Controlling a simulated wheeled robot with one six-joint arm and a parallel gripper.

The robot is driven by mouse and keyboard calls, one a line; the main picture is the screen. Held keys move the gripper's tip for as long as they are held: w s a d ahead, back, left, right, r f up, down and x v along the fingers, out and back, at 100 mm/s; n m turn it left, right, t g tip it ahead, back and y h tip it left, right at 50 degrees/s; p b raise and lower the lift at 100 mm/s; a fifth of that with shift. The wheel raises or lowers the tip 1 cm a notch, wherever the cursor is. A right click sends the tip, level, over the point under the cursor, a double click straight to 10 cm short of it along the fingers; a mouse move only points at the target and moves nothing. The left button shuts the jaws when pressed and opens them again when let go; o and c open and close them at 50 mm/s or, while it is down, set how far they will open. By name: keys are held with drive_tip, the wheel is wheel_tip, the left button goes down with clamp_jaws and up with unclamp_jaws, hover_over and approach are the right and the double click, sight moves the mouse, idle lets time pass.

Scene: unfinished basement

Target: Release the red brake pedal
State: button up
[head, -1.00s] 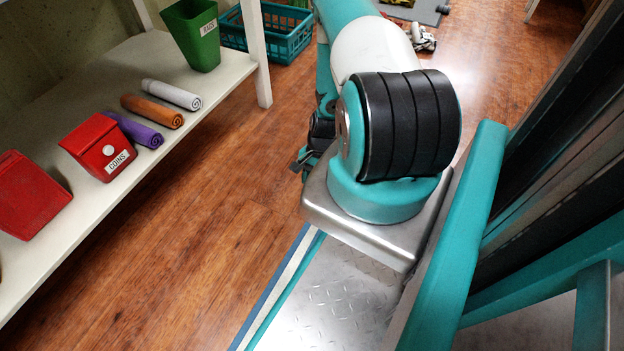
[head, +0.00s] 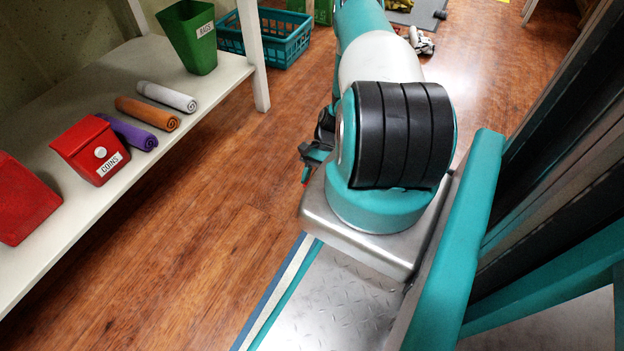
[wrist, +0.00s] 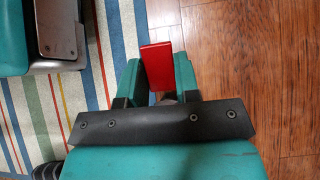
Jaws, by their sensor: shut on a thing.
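In the wrist view the red brake pedal (wrist: 157,66) shows as a flat red plate between the two teal fingers of my gripper (wrist: 158,75). My gripper is shut on it.
A striped rug (wrist: 65,95) lies beside bare wood floor (wrist: 240,45). A white shelf (head: 150,68) on the left holds a red coins box (head: 88,148), rolled cloths (head: 147,112) and a green bin (head: 186,35). A teal basket (head: 265,42) stands behind it.

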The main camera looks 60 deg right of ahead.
drive_tip(key=o, duration=0.9)
wheel_tip(320, 180, up, 20)
drive_tip(key=p, duration=1)
